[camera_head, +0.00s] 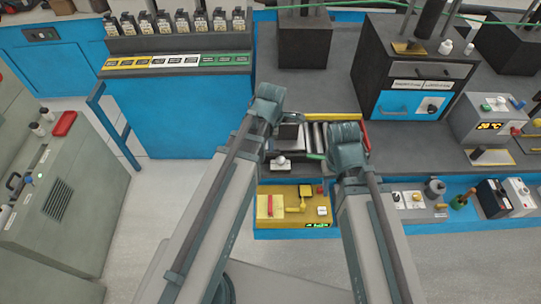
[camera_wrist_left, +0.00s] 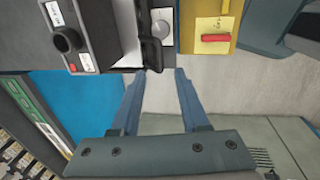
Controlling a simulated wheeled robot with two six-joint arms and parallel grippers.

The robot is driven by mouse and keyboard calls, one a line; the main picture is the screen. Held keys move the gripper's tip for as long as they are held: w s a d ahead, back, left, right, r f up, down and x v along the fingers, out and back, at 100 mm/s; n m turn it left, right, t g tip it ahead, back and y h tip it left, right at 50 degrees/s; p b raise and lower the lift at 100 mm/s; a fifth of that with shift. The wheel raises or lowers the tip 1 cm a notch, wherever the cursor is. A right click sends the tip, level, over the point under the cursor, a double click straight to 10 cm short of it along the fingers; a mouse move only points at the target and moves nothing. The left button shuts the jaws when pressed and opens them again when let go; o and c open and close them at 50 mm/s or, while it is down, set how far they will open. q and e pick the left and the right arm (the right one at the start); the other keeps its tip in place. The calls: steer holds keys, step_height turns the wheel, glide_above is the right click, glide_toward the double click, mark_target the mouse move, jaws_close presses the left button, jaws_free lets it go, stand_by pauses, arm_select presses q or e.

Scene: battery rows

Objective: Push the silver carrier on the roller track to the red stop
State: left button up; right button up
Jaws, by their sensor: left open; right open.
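The roller track (camera_head: 318,137) lies on the bench between my two wrists, its grey rollers partly showing. A silver-grey block, seemingly the carrier (camera_head: 290,131), sits at the track's left part, partly hidden by my left wrist. The red stop (camera_head: 365,134) shows at the right end, just beyond my right wrist. My right gripper (camera_head: 343,145) is over the track's right part, its fingers mostly hidden. My left gripper (camera_head: 267,125) is at the track's left side; in the left wrist view (camera_wrist_left: 166,72) its fingers are apart with nothing between them. Whether either touches the carrier cannot be told.
A yellow box (camera_head: 290,205) stands in front of the track; it also shows in the left wrist view (camera_wrist_left: 208,20). A round silver knob (camera_head: 281,161) is beside it. A black-and-blue cabinet (camera_head: 410,75) stands behind right. Battery rows (camera_head: 180,40) are back left.

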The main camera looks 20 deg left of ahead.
mark_target(270, 154)
arm_select(q)
steer(key=f+b, duration=0.4)
steer(key=w+f+b, duration=0.1)
steer(key=f+b, duration=0.1)
steer(key=f, duration=0.1)
steer(key=shift+w+a, duration=0.1)
steer(key=shift+a, duration=0.1)
jaws_close()
stand_by(1.2)
